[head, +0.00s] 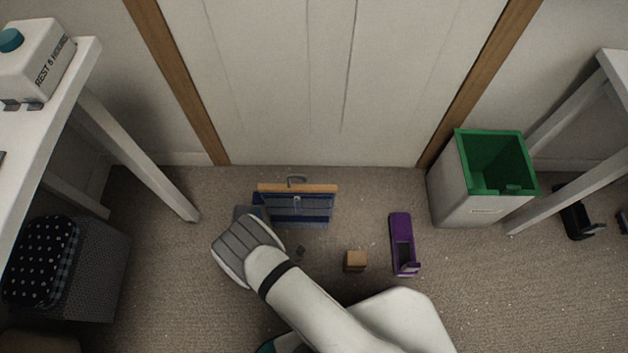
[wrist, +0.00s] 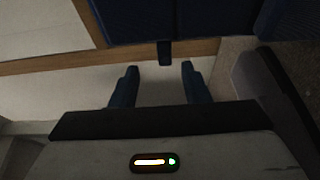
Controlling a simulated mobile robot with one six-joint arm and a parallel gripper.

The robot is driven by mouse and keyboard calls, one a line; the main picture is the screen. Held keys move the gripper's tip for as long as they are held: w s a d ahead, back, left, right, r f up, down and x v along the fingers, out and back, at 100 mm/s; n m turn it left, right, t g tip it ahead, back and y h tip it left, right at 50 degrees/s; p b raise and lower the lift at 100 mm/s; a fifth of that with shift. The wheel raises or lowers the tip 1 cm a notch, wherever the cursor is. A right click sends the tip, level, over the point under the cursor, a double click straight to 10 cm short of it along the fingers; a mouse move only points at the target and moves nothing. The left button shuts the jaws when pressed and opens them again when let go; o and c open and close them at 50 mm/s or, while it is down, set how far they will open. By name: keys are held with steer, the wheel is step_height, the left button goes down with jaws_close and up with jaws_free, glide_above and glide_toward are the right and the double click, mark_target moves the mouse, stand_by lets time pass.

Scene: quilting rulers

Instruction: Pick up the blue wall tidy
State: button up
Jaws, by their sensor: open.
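The blue wall tidy (head: 310,213) stands on the carpet before the white door in the head view. It has a wooden top rail and a metal hook above it. In the head view my gripper (head: 252,213) is at the tidy's left side, partly hidden by my wrist. Contact cannot be told.
A small brown block (head: 355,261) and a purple holder (head: 402,244) lie on the carpet to the right. A white bin with green lining (head: 465,195) stands further right. A white table (head: 75,75) and a grey basket (head: 95,270) are at left.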

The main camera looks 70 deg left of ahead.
mark_target(258, 205)
steer(key=shift+w+a+f, duration=0.1)
steer(key=shift+w+f, duration=0.05)
steer(key=shift+f, duration=0.1)
steer(key=a+b, duration=0.1)
steer(key=a, duration=0.1)
steer(key=a+b, duration=0.1)
steer(key=a, duration=0.1)
steer(key=a+b, duration=0.2)
steer(key=a, duration=0.1)
steer(key=shift+w+f, duration=0.2)
steer(key=shift+w, duration=0.05)
steer(key=shift+a+r, duration=0.15)
steer(key=shift+a, duration=0.1)
steer(key=shift+c, duration=0.3)
jaws_close()
